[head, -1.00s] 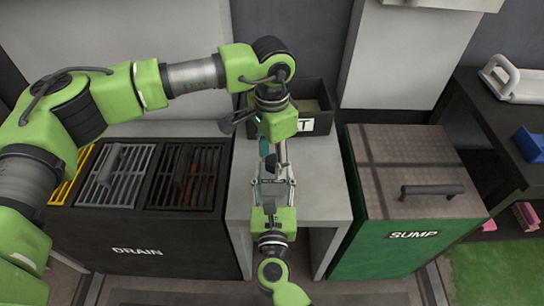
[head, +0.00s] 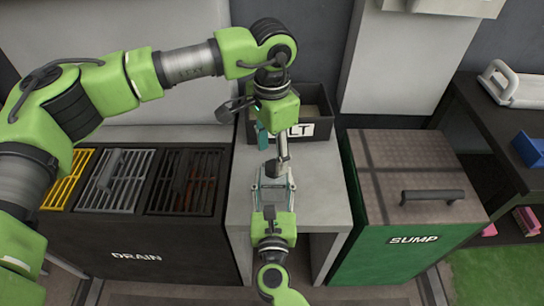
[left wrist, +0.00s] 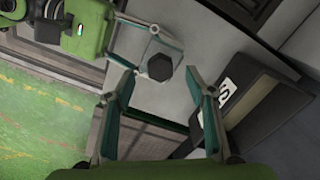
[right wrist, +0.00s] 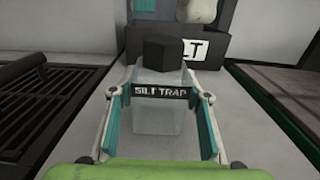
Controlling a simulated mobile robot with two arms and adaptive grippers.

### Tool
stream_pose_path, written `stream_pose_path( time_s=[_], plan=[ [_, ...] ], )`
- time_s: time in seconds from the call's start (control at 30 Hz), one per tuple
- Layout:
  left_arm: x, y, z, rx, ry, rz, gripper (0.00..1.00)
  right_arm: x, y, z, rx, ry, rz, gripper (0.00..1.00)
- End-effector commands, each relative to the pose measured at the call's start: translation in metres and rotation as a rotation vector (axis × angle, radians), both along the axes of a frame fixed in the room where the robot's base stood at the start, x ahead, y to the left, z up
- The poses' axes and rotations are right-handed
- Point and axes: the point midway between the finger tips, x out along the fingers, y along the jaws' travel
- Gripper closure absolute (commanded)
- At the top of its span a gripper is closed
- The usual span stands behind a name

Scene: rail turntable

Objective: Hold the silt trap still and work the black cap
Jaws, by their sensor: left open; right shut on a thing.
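The silt trap (right wrist: 160,118) is a clear, box-like container with a black label band, standing upright on the pale bench. My right gripper (head: 272,194) is shut on it, one finger on each side. The black cap (right wrist: 163,55) is a dark faceted knob on top of the trap; it also shows in the left wrist view (left wrist: 160,67). I cannot tell whether the cap is tight or loose. My left gripper (head: 273,152) is open and empty above and behind the cap, apart from it. The fingers in the left wrist view point towards the cap.
A dark open bin (head: 318,108) with a partly hidden label stands behind the trap. The DRAIN unit (head: 135,255) with slatted grates is on the left. The green SUMP box (head: 400,248) with a handled lid is on the right. A dark shelf (head: 470,105) stands far right.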

Motion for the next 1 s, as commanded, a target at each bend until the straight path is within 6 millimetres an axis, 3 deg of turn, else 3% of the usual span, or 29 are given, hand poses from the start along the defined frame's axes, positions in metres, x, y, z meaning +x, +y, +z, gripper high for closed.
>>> stream_pose_path(
  time_s=[0.3, 0.63, 1.0],
  plan=[
    [-0.0002, -0.0004, 0.0002, 0.000, 0.000, 0.034, 0.50, 0.0000, -0.0002, -0.0001, 0.000, 0.000, 0.000, 0.95],
    [-0.0013, -0.0018, 0.0003, -0.001, -0.001, 0.415, 0.50, 0.0000, -0.0001, 0.0000, 0.000, 0.000, 0.000, 0.95],
    [-0.0018, -0.0028, 0.0002, -0.001, 0.000, 0.662, 0.50, 0.0000, -0.0001, 0.0000, 0.000, 0.000, 0.000, 0.95]
  ],
)
